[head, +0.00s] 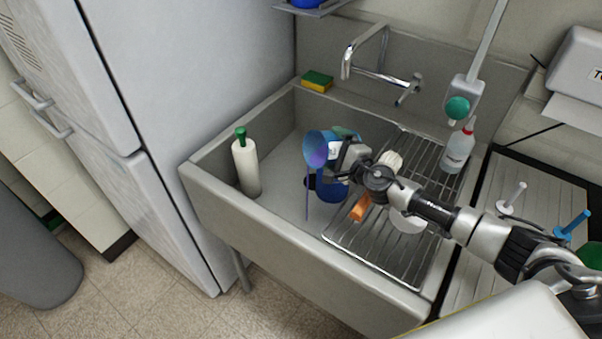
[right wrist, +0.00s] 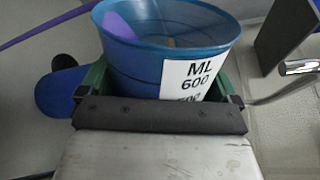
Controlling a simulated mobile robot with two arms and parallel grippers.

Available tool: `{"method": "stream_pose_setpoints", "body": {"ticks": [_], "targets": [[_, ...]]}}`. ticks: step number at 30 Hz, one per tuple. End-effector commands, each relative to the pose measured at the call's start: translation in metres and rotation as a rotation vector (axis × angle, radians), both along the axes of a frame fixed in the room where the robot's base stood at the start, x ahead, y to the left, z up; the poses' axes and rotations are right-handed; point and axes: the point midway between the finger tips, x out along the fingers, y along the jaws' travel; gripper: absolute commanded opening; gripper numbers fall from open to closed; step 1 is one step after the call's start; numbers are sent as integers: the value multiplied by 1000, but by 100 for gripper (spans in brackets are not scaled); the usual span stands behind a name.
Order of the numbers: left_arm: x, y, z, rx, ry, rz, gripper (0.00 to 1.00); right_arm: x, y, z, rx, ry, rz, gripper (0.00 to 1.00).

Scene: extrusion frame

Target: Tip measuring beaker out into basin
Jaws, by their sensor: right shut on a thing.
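The measuring beaker (head: 316,149) is translucent blue, with a white label reading "ML 600" in the right wrist view (right wrist: 135,62). My right gripper (head: 343,163) is shut on it and holds it tipped over the basin (head: 285,210), mouth toward the left. Purple liquid shows inside. A thin purple stream (head: 307,198) runs from its lip down to the basin floor; it also shows at the upper left of the right wrist view (right wrist: 45,22). The gripper hides part of the beaker's far side. My left gripper is not in view.
A white bottle with a green top (head: 246,168) stands at the basin's left. A blue container (head: 333,192) is below the gripper. A wire rack (head: 385,252) covers the right side, with an orange item (head: 361,208). A faucet (head: 368,70) is behind.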

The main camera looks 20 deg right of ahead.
Motion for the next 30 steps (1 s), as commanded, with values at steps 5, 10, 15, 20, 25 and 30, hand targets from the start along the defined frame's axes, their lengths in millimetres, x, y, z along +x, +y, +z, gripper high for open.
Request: {"method": "stream_pose_setpoints", "body": {"ticks": [5, 10, 15, 20, 25, 30], "targets": [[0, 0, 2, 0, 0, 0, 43, -1, 1, 1, -11, -5, 0, 63], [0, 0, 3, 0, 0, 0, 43, -2, 2, 1, -23, -8, 0, 63], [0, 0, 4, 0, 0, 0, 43, -2, 3, 1, -34, -11, -1, 63], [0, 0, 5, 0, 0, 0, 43, -3, 4, 0, -44, -14, 0, 63], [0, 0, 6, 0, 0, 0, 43, -4, 5, 0, -56, -17, 0, 63], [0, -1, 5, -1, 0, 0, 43, -3, 2, 1, -70, -20, -1, 63]]}}
